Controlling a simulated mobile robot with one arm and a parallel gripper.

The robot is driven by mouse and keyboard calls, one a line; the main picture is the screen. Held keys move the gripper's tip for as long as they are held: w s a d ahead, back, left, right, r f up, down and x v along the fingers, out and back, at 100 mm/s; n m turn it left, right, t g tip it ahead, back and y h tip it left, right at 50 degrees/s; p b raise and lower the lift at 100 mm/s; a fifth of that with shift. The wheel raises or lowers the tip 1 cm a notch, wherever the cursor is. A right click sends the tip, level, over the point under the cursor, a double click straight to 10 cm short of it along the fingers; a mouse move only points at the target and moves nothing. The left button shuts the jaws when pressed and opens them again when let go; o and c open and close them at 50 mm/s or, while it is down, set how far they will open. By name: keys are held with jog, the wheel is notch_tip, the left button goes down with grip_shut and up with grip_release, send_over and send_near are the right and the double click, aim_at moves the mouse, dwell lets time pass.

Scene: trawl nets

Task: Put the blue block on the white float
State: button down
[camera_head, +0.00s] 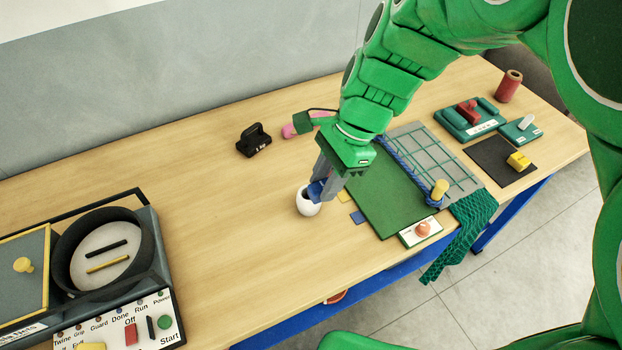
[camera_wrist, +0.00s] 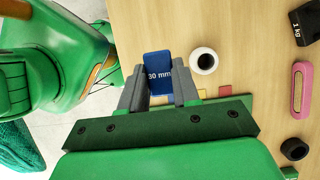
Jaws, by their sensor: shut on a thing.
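My gripper (camera_head: 325,188) is shut on the blue block (camera_wrist: 158,66), which is marked "30 mm" and sits between the two grey fingers. The block (camera_head: 315,190) also shows in the head view, at the fingertips. The white float (camera_head: 307,207) is a small rounded white piece on the table. In the head view the block overlaps the float's upper right part. In the wrist view the float (camera_wrist: 212,61), with a dark hole in its middle, lies just right of the block with a gap between. The block's height above the table is hard to tell.
A green mat (camera_head: 385,205) with yellow and blue tabs lies right of the gripper. A netting frame (camera_head: 425,155) lies behind it. A black 1 kg weight (camera_head: 253,141) and a pink piece (camera_head: 292,130) stand behind. A control console (camera_head: 120,260) is at left. Table between is clear.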

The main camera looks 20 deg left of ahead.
jog(key=w+a+f, duration=0.1)
jog(key=w+f, duration=0.1)
jog(key=w+a+f, duration=0.3)
jog(key=f, duration=0.1)
jog(key=shift+w+a, duration=0.2)
jog(key=shift+w, duration=0.2)
jog(key=shift+w+a+f, duration=0.35)
jog(key=shift+w+f, duration=0.15)
jog(key=shift+f, duration=1.75)
jog(key=shift+f, duration=0.1)
jog(key=c, duration=0.8)
grip_release()
jog(key=v, duration=1.2)
